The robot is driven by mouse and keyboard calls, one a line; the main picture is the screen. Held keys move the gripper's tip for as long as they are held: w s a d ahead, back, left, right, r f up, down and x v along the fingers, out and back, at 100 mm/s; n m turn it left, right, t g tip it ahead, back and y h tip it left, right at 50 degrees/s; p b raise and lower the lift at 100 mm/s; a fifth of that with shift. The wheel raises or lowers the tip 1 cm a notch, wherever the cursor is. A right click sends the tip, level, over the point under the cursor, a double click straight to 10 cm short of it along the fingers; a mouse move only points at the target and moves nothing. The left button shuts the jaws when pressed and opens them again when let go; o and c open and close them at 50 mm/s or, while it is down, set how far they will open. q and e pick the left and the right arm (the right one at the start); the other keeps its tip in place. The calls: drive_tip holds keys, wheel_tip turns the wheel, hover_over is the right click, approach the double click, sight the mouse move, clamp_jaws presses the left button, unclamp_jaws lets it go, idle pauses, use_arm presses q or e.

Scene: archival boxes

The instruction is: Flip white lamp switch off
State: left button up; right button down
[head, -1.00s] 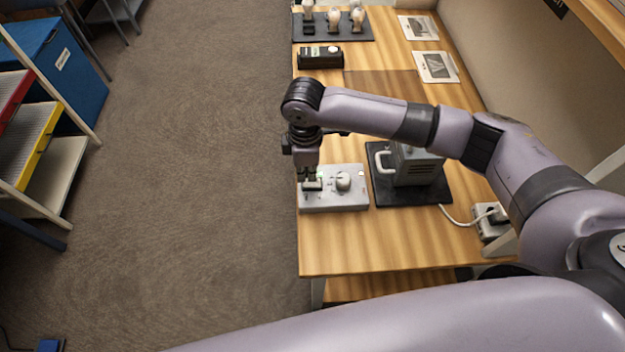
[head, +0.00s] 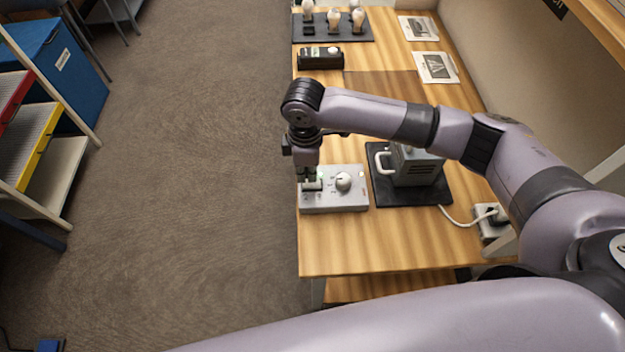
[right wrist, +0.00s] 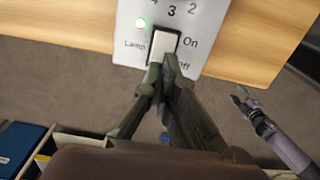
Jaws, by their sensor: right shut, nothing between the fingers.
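The grey control box (head: 350,203) lies on the wooden table near its left edge. Its white lamp switch (head: 312,186) shows at the box's left side, and in the right wrist view the switch (right wrist: 163,44) sits in a black frame beside the words Lamp, On and Off.
A round white knob (head: 343,181) is on the same box. A grey device with a handle (head: 415,166) stands on a black mat to the right. A black box (head: 320,58) and a bulb stand (head: 350,32) are farther back.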

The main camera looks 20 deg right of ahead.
sight(307, 183)
drive_tip(key=shift+f+b, duration=0.4)
drive_tip(key=shift+f, duration=0.8)
idle(0.5)
drive_tip(key=shift+s+r, duration=0.1)
wheel_tip(307, 183, up, 7)
drive_tip(key=p, duration=0.8)
idle(0.4)
